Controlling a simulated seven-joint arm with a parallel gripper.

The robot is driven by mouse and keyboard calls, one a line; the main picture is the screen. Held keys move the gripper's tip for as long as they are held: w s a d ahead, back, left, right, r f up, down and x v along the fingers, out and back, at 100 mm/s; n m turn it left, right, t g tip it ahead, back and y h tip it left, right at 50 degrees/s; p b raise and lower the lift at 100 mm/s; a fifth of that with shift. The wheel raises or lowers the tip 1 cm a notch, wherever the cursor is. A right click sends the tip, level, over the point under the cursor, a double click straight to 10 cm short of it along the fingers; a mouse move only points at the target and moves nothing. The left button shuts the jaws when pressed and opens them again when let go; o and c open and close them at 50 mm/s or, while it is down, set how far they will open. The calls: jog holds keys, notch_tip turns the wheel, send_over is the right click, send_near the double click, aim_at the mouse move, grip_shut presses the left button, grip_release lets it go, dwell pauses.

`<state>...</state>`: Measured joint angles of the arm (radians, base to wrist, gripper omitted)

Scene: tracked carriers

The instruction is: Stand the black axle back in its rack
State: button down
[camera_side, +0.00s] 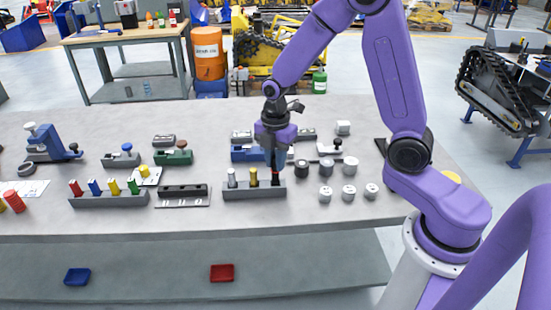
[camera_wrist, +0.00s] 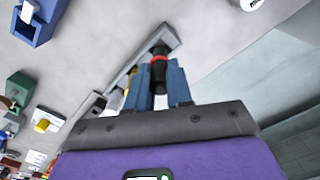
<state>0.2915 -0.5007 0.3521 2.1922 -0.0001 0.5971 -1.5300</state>
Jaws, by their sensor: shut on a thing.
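My gripper (camera_side: 275,158) points down over the right end of a grey rack (camera_side: 243,194). Its blue fingers (camera_wrist: 161,78) are shut on the black axle (camera_side: 276,177), which has a red band in the wrist view (camera_wrist: 159,59). The axle is upright, with its lower end at the rack's right end. I cannot tell how far it sits in its hole. A silver axle (camera_side: 231,177) and a yellow axle (camera_side: 254,177) stand in the same rack, to the left of the black one.
Several dark and light cylinders (camera_side: 349,166) stand just right of the rack. A blue block (camera_side: 243,153) is close behind it. Another rack (camera_side: 108,200) with coloured pegs and a dark slotted block (camera_side: 183,192) lie to the left. The table front is clear.

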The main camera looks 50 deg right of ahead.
aim_at(276, 181)
jog(key=shift+f, duration=1.8)
dwell(1.3)
jog(key=shift+c, duration=2.3)
grip_release()
jog(key=shift+r, duration=3.5)
jog(key=s+a+r+m, duration=0.1)
jog(key=s+r+m, duration=0.2)
jog(key=s, duration=1)
jog(key=s+a+r+m, duration=0.2)
jog(key=s+r+m, duration=0.1)
jog(key=s, duration=0.9)
jog(key=shift+s+m, duration=0.35)
jog(key=shift+m, duration=0.35)
